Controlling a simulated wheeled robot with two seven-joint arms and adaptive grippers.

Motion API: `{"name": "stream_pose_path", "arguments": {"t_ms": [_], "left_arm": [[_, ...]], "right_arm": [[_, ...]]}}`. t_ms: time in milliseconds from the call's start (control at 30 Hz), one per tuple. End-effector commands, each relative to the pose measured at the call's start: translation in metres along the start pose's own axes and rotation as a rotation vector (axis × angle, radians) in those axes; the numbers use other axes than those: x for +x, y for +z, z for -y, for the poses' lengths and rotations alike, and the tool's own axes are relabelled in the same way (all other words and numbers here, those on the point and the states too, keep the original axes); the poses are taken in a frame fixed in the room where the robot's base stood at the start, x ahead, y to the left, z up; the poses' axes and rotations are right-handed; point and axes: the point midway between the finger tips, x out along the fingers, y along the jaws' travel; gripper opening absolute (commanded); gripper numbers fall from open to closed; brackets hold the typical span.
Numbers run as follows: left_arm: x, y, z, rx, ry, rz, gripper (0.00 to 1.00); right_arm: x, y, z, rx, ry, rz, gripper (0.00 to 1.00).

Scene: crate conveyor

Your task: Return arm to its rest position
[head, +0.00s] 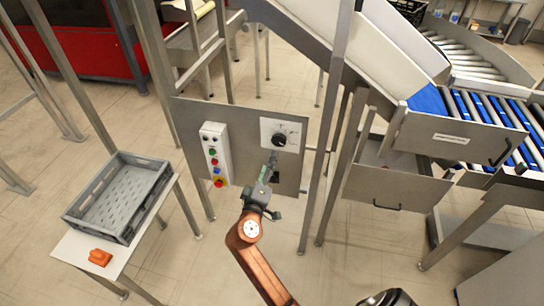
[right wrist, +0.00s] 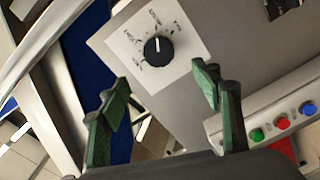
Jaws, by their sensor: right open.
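My right gripper (head: 268,172) is raised in front of a grey control panel (head: 245,120) in the head view. In the right wrist view its green fingers (right wrist: 163,88) stand apart with nothing between them. The black dial knob (head: 279,140) on its white plate lies just beyond the fingertips. In the right wrist view the knob (right wrist: 158,49) shows whole, its white mark pointing up the picture, and the fingers look clear of it. My left gripper is not in view.
A button box (head: 214,153) with coloured buttons is left of the dial. A grey crate (head: 128,222) and an orange object (head: 100,257) are on a white table at left. A roller conveyor (head: 500,115) is farther right.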

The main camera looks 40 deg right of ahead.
Motion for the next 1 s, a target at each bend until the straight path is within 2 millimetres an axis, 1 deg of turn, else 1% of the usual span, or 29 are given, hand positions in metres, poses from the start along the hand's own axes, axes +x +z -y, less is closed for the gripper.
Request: {"name": "stream_pose_path", "arguments": {"t_ms": [133,600,667,700,767,867,900,967,1000], "left_arm": [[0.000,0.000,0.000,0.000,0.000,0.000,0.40],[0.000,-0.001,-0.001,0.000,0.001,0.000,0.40],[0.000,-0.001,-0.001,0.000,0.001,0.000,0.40],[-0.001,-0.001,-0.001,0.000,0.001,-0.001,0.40],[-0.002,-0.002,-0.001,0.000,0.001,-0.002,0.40],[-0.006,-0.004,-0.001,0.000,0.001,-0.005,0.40],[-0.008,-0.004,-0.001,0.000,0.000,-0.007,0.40],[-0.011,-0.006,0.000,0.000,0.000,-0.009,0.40],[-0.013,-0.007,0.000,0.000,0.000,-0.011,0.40]], "right_arm": [[-0.007,0.000,0.000,0.001,0.000,0.000,0.59],[-0.006,0.000,0.000,0.001,0.000,-0.001,0.59],[-0.006,0.000,0.002,-0.002,-0.004,-0.002,0.59],[-0.005,0.000,0.007,-0.006,-0.014,-0.006,0.59],[-0.004,-0.001,0.022,-0.016,-0.042,-0.017,0.59],[0.000,0.002,0.069,-0.047,-0.130,-0.048,0.59],[0.000,0.004,0.095,-0.060,-0.178,-0.062,0.59],[-0.002,0.012,0.137,-0.079,-0.258,-0.082,0.59],[-0.004,0.019,0.166,-0.090,-0.314,-0.093,0.59]]}}
